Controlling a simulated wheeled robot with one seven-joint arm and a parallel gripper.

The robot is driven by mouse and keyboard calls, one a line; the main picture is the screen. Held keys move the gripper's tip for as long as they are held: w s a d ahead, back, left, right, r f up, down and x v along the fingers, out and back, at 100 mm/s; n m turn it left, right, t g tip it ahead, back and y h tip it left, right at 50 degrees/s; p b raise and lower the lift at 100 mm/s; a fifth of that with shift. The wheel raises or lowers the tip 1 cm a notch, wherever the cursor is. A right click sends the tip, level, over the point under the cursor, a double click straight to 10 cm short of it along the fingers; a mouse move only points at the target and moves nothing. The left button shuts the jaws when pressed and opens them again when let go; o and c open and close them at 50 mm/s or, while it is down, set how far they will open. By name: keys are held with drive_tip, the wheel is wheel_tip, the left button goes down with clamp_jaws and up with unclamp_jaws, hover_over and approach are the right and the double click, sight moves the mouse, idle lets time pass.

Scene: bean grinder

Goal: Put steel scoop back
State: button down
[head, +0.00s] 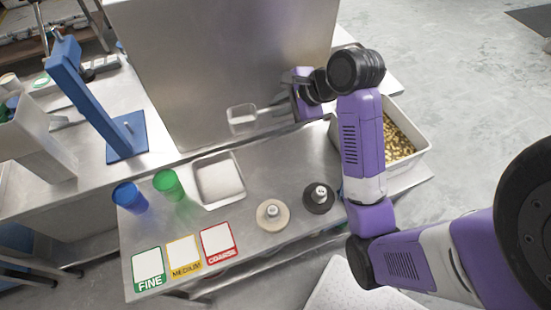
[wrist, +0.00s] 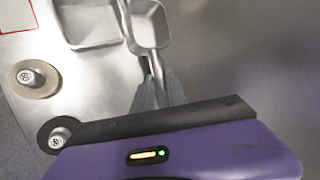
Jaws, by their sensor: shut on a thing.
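The steel scoop (head: 242,118) has a shallow rectangular pan and a thin handle. My gripper (head: 287,108) is shut on the handle, with the pan pointing left in the head view, in front of the large steel housing. In the wrist view the fingers of my gripper (wrist: 160,92) close around the handle and the scoop pan (wrist: 150,27) lies beyond them at the top.
A bin of beans (head: 412,165) stands at the right behind my arm. A blue stand (head: 90,100) rises at left. The steel housing (head: 215,70) blocks the back.

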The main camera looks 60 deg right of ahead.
drive_tip(key=s+d+r+n+y, duration=0.1)
drive_tip(key=s+d+r+n, duration=0.15)
drive_tip(key=s+d, duration=0.3)
drive_tip(key=shift+m, duration=0.45)
drive_tip(key=f, duration=0.6)
drive_tip(key=f+b, duration=0.1)
drive_tip(key=f, duration=0.5)
drive_tip(key=f+b, duration=0.1)
drive_tip(key=f, duration=0.6)
drive_tip(key=shift+s+a+f, duration=0.1)
drive_tip(key=shift+s+a, duration=0.1)
drive_tip(key=shift+s, duration=0.2)
drive_tip(key=c, duration=1.3)
unclamp_jaws()
drive_tip(key=shift+c, duration=0.2)
drive_tip(key=v, duration=1.2)
drive_tip(key=shift+d, duration=0.1)
